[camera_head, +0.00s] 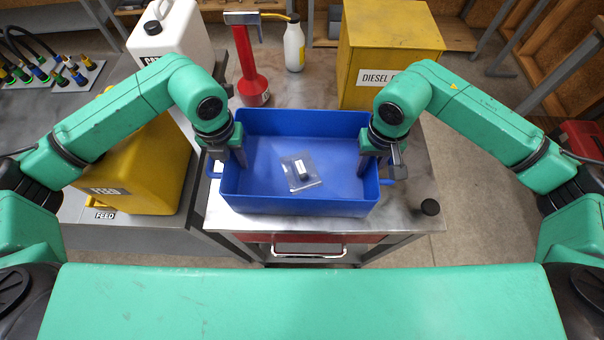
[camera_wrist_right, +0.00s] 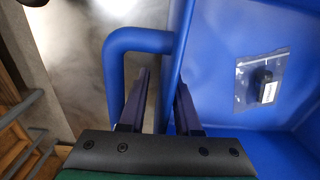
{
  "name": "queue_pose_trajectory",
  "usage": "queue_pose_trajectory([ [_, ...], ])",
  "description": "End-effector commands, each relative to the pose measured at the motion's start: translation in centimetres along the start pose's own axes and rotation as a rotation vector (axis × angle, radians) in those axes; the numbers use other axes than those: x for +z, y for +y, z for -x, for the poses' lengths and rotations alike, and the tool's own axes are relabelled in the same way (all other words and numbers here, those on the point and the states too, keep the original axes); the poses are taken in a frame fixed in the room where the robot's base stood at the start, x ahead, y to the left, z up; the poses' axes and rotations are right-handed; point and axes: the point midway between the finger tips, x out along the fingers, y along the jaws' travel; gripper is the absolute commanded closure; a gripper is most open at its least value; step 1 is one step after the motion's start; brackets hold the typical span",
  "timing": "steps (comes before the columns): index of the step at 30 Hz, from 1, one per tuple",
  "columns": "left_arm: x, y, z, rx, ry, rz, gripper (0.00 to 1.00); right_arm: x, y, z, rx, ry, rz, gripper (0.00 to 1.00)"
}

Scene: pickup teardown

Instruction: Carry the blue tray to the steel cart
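The blue tray (camera_head: 300,205) sits level on the steel-topped cart (camera_head: 415,215), close to its front edge; it looks like it rests there. A clear bag with a small dark part (camera_head: 300,174) lies in the tray and also shows in the right wrist view (camera_wrist_right: 262,85). My right gripper (camera_head: 383,160) straddles the tray's right wall, one finger inside, one between wall and handle (camera_wrist_right: 118,70). Its fingers (camera_wrist_right: 163,85) stand apart with a gap beside the wall. My left gripper (camera_head: 232,155) is at the tray's left wall; its grip is partly hidden.
Behind the tray stand a red tool (camera_head: 250,75), a white bottle (camera_head: 294,47) and a yellow diesel box (camera_head: 390,45). A yellow feed can (camera_head: 140,165) and a white can (camera_head: 170,40) stand left.

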Motion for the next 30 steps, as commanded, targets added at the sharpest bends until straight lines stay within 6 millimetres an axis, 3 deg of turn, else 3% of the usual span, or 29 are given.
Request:
queue_pose_trajectory([
  [1, -1.5, -0.5, -2.2, 0.003, 0.046, -0.018, 0.62, -0.1, 0.0, -0.8, 0.001, 0.001, -0.001, 0.64],
  [8, -1.5, -0.5, -1.9, 0.003, 0.044, -0.018, 0.62, -0.1, 0.0, -0.9, -0.001, 0.003, -0.001, 0.64],
  [11, -1.4, -0.5, -0.6, 0.003, 0.038, -0.018, 0.62, -0.1, 0.0, -0.9, -0.001, 0.003, -0.001, 0.64],
  [21, -0.5, -0.3, 6.8, 0.004, 0.000, -0.004, 0.62, -0.1, -0.1, -0.6, -0.003, 0.004, 0.000, 0.64],
  [26, -0.4, -0.3, 8.1, 0.004, -0.005, -0.001, 0.62, -0.1, -0.1, -0.2, -0.003, 0.005, -0.001, 0.64],
  [30, -0.4, -0.2, 8.2, 0.004, -0.006, 0.000, 0.62, -0.2, -0.1, 2.0, -0.004, 0.008, 0.000, 0.64],
])
